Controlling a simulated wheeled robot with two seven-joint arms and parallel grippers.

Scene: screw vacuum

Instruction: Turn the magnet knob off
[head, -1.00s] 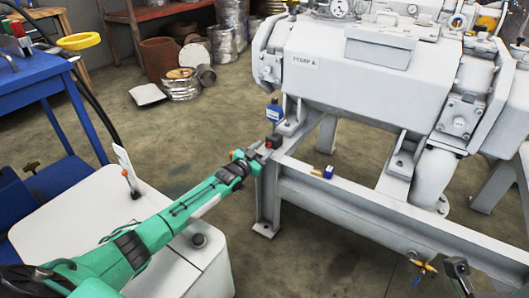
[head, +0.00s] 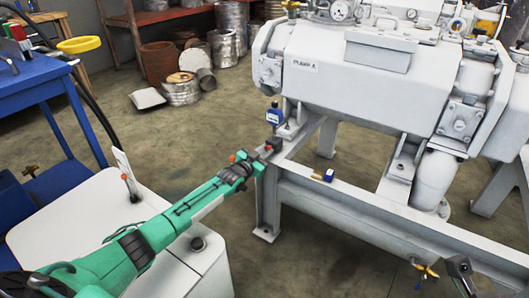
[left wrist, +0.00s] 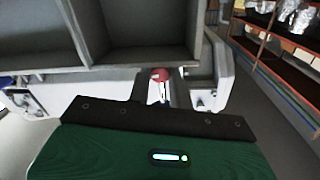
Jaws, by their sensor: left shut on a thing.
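A dark magnet base (head: 274,143) sits on the near left corner of the grey machine frame (head: 268,205), with a blue dial gauge (head: 273,116) above it. My left gripper (head: 258,160) reaches from the left to the near side of this base. It is shut on a small part there, which appears to be the magnet knob; the fingers mostly hide it. In the left wrist view a small red round part (left wrist: 160,74) shows just beyond the dark gripper edge. My right gripper (head: 459,266) shows only partly at the lower right; its jaws are unclear.
The large white vacuum machine (head: 365,80) stands on the frame. A small blue and yellow part (head: 324,175) lies on the frame's rail. A blue table (head: 40,80) stands at left. Cans (head: 180,88) stand at the back. Open floor lies behind my left arm.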

